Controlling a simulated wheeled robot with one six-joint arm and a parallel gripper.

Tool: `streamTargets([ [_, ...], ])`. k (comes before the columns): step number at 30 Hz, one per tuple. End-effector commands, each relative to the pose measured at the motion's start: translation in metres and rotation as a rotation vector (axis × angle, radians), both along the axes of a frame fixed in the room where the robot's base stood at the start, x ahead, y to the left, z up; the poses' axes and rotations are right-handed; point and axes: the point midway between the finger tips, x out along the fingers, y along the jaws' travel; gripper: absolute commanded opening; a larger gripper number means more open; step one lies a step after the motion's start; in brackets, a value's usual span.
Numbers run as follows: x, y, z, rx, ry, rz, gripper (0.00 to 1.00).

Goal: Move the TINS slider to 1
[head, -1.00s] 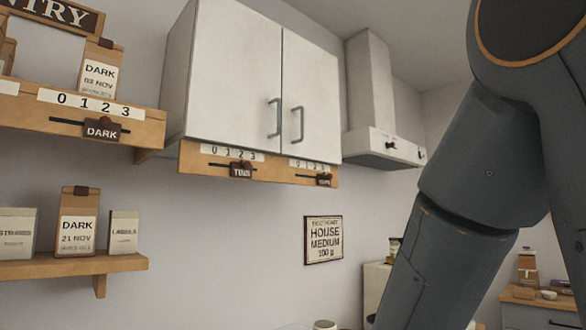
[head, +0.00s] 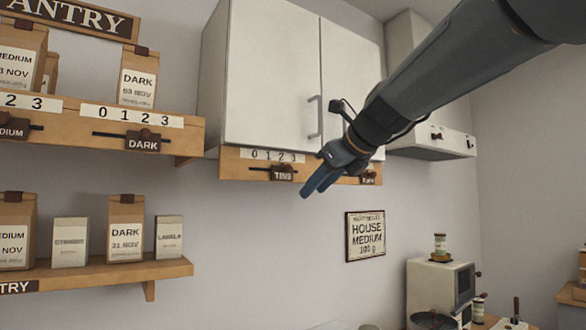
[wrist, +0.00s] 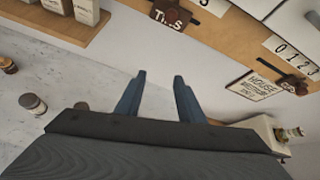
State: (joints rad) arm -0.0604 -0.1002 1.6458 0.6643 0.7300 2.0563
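The TINS slider (head: 282,173) is a dark tag with a knob on the wooden rail (head: 232,168) under the white cupboard. It stands below the right part of its 0–3 scale (head: 272,155), around 2 to 3; I cannot tell exactly. In the wrist view the TINS slider (wrist: 170,16) is at the top, beyond my fingertips. My gripper (head: 314,187) is to the right of and slightly below the slider in the head view. Its two fingers (wrist: 160,77) are apart with nothing between them, and they do not touch the slider.
A second slider (head: 369,179) sits on the same rail at right, partly behind my gripper. The DARK slider (head: 143,144) is on the left shelf. A HOUSE MEDIUM sign (head: 365,236) hangs below on the wall.

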Motion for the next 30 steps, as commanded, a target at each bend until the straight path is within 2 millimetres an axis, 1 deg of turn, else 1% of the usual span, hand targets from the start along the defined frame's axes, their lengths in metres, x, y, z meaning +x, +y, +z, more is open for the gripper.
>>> streamTargets([
  [1, -0.002, 0.005, 0.029, 0.077, -0.001, -0.026, 0.35],
  [3, -0.005, 0.011, 0.058, 0.172, 0.007, -0.057, 0.35],
  [6, -0.008, 0.016, 0.083, 0.256, 0.018, -0.081, 0.35],
  [8, -0.008, 0.018, 0.089, 0.282, 0.023, -0.088, 0.35],
  [11, -0.002, 0.023, 0.089, 0.296, 0.03, -0.092, 0.35],
  [22, 0.039, 0.05, 0.067, 0.292, 0.029, -0.093, 0.35],
  [27, 0.048, 0.056, 0.062, 0.292, 0.027, -0.094, 0.35],
  [30, 0.05, 0.057, 0.061, 0.292, 0.027, -0.094, 0.35],
])
